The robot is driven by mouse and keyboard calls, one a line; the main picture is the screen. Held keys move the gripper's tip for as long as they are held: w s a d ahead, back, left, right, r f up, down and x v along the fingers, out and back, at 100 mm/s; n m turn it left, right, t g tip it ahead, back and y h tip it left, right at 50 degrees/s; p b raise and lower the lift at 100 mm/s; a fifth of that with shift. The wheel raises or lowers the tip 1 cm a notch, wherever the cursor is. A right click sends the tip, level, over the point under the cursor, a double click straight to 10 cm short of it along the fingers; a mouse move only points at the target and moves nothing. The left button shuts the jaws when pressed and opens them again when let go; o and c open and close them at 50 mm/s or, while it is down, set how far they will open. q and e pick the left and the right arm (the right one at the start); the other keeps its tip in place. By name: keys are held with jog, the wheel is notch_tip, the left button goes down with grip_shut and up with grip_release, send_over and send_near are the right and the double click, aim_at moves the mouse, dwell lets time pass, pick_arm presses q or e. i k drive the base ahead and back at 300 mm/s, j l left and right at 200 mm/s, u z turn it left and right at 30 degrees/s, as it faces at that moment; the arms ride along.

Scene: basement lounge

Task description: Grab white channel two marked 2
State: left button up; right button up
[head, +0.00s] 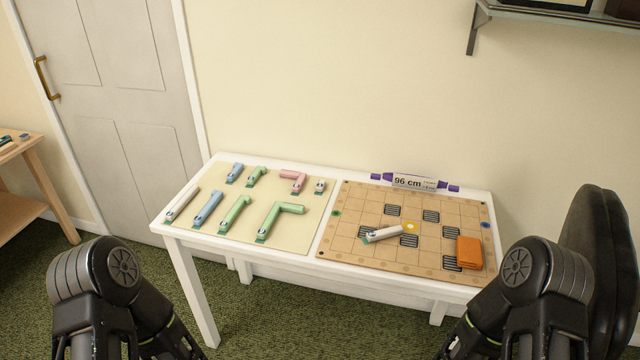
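Three white or whitish channel pieces show on the white table. One long piece (183,203) lies slanted at the left end of the cream mat. A short one (320,184) stands at the mat's back right. Another white piece (386,233) lies on the tan grid board, with a green end at its left. The marks on them are too small to read, so I cannot tell which bears a 2. Only dark links of my arms show at the bottom left and right; both grippers are out of view.
Blue (208,208), green (280,219) and pink (294,179) channels lie on the cream mat (300,238). The grid board (345,258) holds an orange block (469,253) and several striped squares. A "96 cm" roll (414,182) lies behind it. A black chair (598,240) stands right.

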aim_at(395, 230)
jog(key=i+j, duration=0.3)
jog(key=j, duration=0.15)
jog(key=z, duration=1.75)
